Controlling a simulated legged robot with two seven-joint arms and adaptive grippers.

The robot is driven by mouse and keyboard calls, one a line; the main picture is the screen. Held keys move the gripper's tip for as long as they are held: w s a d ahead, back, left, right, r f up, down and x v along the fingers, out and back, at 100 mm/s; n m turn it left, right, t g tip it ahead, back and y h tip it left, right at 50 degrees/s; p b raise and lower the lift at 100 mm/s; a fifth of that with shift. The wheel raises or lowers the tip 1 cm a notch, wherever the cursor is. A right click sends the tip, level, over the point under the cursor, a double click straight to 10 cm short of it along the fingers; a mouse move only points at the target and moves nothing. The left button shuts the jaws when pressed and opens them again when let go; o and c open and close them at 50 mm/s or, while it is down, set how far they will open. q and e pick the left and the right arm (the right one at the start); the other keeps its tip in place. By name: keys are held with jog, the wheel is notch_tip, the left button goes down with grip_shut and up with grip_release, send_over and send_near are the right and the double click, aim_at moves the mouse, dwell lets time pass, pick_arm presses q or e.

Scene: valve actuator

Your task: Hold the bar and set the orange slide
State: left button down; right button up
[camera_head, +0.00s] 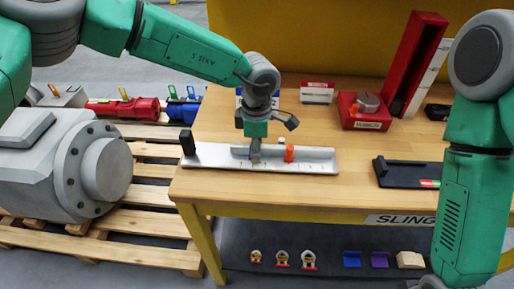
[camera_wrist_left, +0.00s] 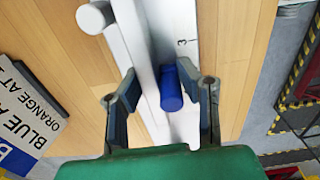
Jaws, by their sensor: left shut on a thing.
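The long pale metal bar (camera_head: 215,152) lies along the front edge of the wooden table, with a dark block at its left end. The orange slide (camera_head: 289,153) stands on the bar, right of my left gripper (camera_head: 256,158).
Pallets with a large grey motor (camera_head: 60,165) are at left.

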aim_at(276, 150)
dwell(1.1)
jog(key=shift+w+a, duration=0.15)
grip_shut()
jog(key=w+a+r+n+t+y, duration=0.3)
jog(key=w+a+n, duration=0.3)
jog(key=a, duration=0.2)
jog(key=w+a+r+n+t+y, duration=0.3)
jog(key=w+a+r+n, duration=0.2)
jog(key=a, duration=0.3)
jog(key=w+a+r+n+t+y, duration=0.3)
jog(key=w+a+r+n, duration=0.3)
jog(key=w+a, duration=0.2)
jog(key=shift+a+n+t+y, duration=0.15)
jog(key=shift+n+t+y, duration=0.15)
jog(key=shift+y, duration=0.3)
jog(key=d+n+t, duration=0.1)
jog(key=n, duration=0.1)
jog(key=w+d+n+t, duration=0.2)
jog(key=d+n, duration=0.1)
jog(key=shift+r+n+t, duration=0.3)
jog(key=shift+r+t, duration=0.1)
jog(key=shift+w+d+n+t, duration=0.2)
jog(key=shift+d+n+t, duration=0.2)
jog(key=shift+d+n, duration=0.1)
jog(key=shift+w+a+r, duration=0.1)
jog(key=shift+w, duration=0.15)
jog(key=x, duration=0.9)
jog(key=shift+w+a, duration=0.1)
jog(key=shift+a, duration=0.05)
